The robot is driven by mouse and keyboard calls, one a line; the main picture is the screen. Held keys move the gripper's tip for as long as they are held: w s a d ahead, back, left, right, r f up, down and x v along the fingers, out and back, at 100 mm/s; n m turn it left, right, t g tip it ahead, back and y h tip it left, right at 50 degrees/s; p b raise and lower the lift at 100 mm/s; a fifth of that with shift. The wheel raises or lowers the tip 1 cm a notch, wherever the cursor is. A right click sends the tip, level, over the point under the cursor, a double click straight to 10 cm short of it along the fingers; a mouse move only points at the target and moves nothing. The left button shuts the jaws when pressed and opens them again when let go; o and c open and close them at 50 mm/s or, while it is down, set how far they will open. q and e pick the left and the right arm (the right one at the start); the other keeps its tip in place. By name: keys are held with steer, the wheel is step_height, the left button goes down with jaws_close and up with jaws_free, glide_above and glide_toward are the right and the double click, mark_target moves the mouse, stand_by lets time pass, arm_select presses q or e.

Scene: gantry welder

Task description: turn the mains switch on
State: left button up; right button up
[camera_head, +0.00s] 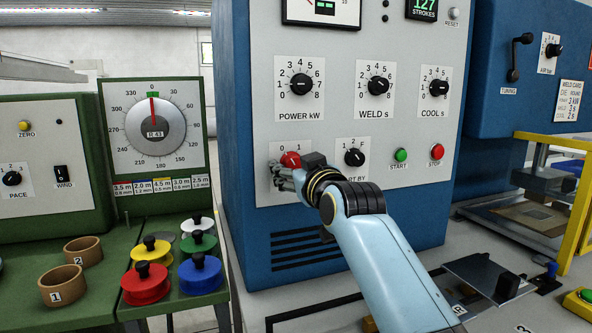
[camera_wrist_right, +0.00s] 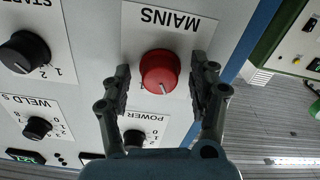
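The mains switch (camera_head: 290,159) is a round red knob on the grey front panel of the blue cabinet, partly hidden by my right gripper in the head view. In the right wrist view, which is upside down, the red knob (camera_wrist_right: 160,70) sits below the MAINS label. Its white pointer mark points down and slightly right there, toward the 0 side. My right gripper (camera_head: 281,174) is at the knob. In the wrist view its fingers (camera_wrist_right: 160,88) stand one on each side of the knob, with a gap on both sides. My left gripper is not in view.
The START BY knob (camera_head: 354,157) is just right of the gripper, with green START (camera_head: 400,155) and red STOP (camera_head: 437,151) buttons beyond. The POWER (camera_head: 301,84) and WELD (camera_head: 378,86) knobs are above. A green winding bench (camera_head: 100,255) with coloured spools stands left.

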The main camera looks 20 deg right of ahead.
steer(key=c, duration=1.1)
steer(key=shift+r+m+p, duration=0.1)
steer(key=shift+m+p, duration=0.8)
steer(key=shift+m, duration=0.3)
steer(key=m+p, duration=0.1)
steer(key=m, duration=0.1)
steer(key=shift+m, duration=0.3)
steer(key=m+p, duration=0.2)
steer(key=m, duration=0.1)
steer(key=shift+m, duration=0.3)
steer(key=shift+a+m+p, duration=0.1)
steer(key=shift+m+p, duration=0.85)
steer(key=shift+m, duration=0.75)
